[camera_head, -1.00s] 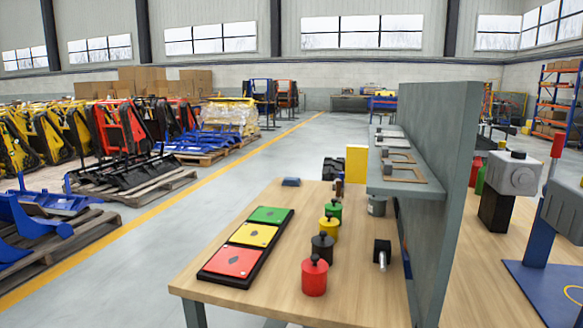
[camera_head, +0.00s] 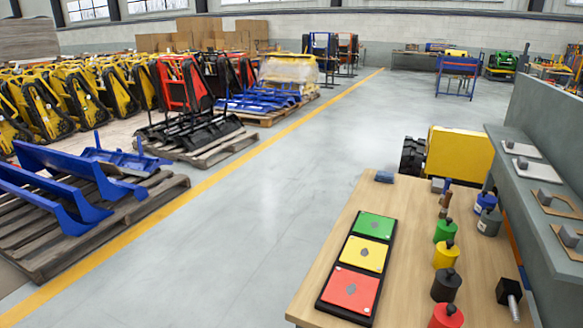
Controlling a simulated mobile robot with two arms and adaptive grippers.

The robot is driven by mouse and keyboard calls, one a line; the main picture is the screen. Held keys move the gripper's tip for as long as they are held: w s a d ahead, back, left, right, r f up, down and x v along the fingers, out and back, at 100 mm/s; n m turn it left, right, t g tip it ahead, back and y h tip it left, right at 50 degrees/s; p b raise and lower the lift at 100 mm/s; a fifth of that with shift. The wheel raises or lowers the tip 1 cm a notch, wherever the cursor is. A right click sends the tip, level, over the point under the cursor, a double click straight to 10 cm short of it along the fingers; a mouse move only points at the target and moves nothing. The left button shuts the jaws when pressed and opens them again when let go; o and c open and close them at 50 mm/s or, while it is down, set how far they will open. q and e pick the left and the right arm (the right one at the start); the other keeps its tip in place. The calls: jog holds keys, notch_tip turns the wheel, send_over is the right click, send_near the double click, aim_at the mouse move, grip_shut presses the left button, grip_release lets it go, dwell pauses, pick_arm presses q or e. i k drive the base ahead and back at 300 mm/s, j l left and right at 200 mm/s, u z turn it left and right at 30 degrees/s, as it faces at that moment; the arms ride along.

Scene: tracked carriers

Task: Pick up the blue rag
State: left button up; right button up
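A small folded blue item (camera_head: 385,177), which looks like the blue rag, lies on the wooden table (camera_head: 335,225) at its far left corner, beyond the tricolour tray. It is small in the view, so its folds cannot be made out. Nothing touches it. Neither of my grippers shows in the head view.
A black tray (camera_head: 322,303) with green, yellow and red panels lies on the table. Several coloured canisters (camera_head: 446,256) stand to its right. A grey shelf and partition (camera_head: 530,190) bound the right side. A yellow box-shaped thing (camera_head: 458,155) stands behind the table. Open floor (camera_head: 260,215) lies left.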

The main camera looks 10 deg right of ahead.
aim_at(387, 177)
jog(key=i+j+u, duration=0.25)
jog(key=u, duration=0.15)
jog(key=i+j+u, duration=0.2)
jog(key=i+u, duration=0.2)
jog(key=i+j+u, duration=0.15)
jog(key=u, duration=0.25)
jog(key=i+z, duration=0.3)
jog(key=i, duration=0.2)
jog(key=i+j+z, duration=0.3)
jog(key=i, duration=0.2)
jog(key=i+l+z, duration=0.1)
jog(key=z, duration=0.35)
jog(key=i+z, duration=0.5)
jog(key=z, duration=0.35)
jog(key=i+j+z, duration=0.15)
jog(key=z, duration=0.3)
jog(key=i+j+z, duration=0.2)
jog(key=z, duration=0.25)
